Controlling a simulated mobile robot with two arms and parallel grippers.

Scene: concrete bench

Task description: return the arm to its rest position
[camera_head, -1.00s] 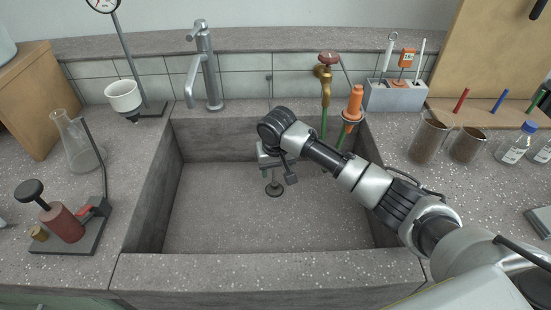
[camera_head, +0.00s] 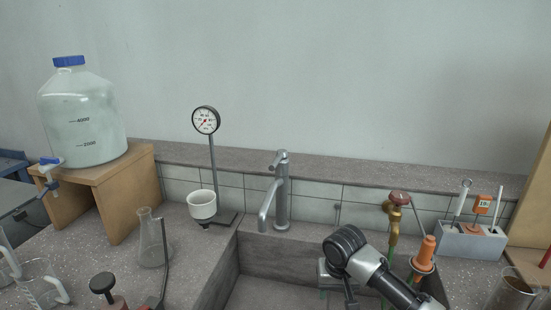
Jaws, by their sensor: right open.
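My right arm (camera_head: 372,268) comes in from the lower right and reaches over the sink. My right gripper (camera_head: 342,290) is at its end, over the basin and below the grey tap; its lower part is cut off by the bottom edge of the picture. It is open, and nothing shows between its jaws. My left arm and gripper are out of view.
The grey tap (camera_head: 279,195) and brass tap (camera_head: 394,222) stand behind the sink (camera_head: 275,255). An orange-topped item (camera_head: 425,253) is close right of my arm. A gauge stand (camera_head: 213,160), flask (camera_head: 150,240) and large jug (camera_head: 85,120) stand left.

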